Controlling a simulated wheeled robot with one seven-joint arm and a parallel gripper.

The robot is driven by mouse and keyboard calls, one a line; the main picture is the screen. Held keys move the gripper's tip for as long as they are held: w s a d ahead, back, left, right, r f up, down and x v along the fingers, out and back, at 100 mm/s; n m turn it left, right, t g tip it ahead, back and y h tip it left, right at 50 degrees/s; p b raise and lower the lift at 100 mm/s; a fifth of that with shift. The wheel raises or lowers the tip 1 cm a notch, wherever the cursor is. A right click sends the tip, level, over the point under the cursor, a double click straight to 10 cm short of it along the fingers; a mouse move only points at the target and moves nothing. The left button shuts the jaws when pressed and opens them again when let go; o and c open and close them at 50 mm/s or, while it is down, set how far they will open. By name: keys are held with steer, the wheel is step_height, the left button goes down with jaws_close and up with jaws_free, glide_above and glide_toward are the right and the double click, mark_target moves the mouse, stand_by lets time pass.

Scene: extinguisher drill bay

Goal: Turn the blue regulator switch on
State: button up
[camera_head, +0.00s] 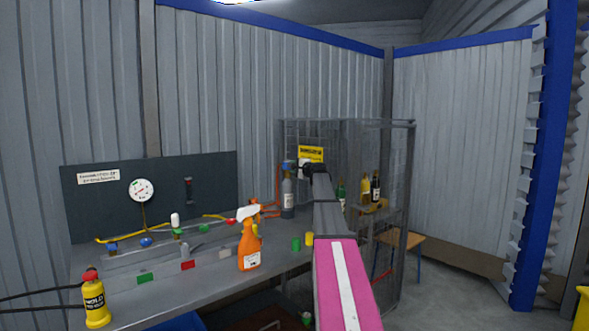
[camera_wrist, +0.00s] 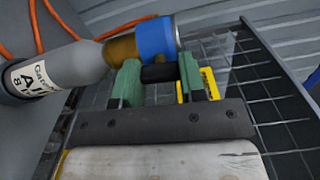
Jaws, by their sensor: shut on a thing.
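A grey gas cylinder (camera_head: 288,199) stands at the back right of the bench, with the blue regulator (camera_head: 287,165) on its top. In the wrist view the cylinder (camera_wrist: 80,65) lies at upper left, with a brass neck and the blue regulator (camera_wrist: 157,38) at its end. A short black switch part (camera_wrist: 158,73) sticks out from the regulator towards me. My gripper (camera_wrist: 161,77) is shut on this black part, one green finger on each side. In the head view my gripper (camera_head: 303,169) is beside the regulator, its fingertips hard to make out. Whether the switch is turned cannot be told.
A wire cage (camera_head: 397,170) holding several bottles stands behind and right of my arm. An orange spray bottle (camera_head: 249,247) and a yellow bottle (camera_head: 95,305) stand on the bench (camera_head: 215,281). A gauge panel (camera_head: 200,165) is at the back left. Orange hoses (camera_wrist: 37,25) run beside the cylinder.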

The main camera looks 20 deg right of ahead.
steer(key=shift+n, duration=0.6)
steer(key=o, duration=0.9)
steer(key=shift+o, duration=0.2)
steer(key=v, duration=1)
steer(key=shift+s, duration=0.4)
steer(key=shift+s+d, duration=0.1)
steer(key=shift+d, duration=0.1)
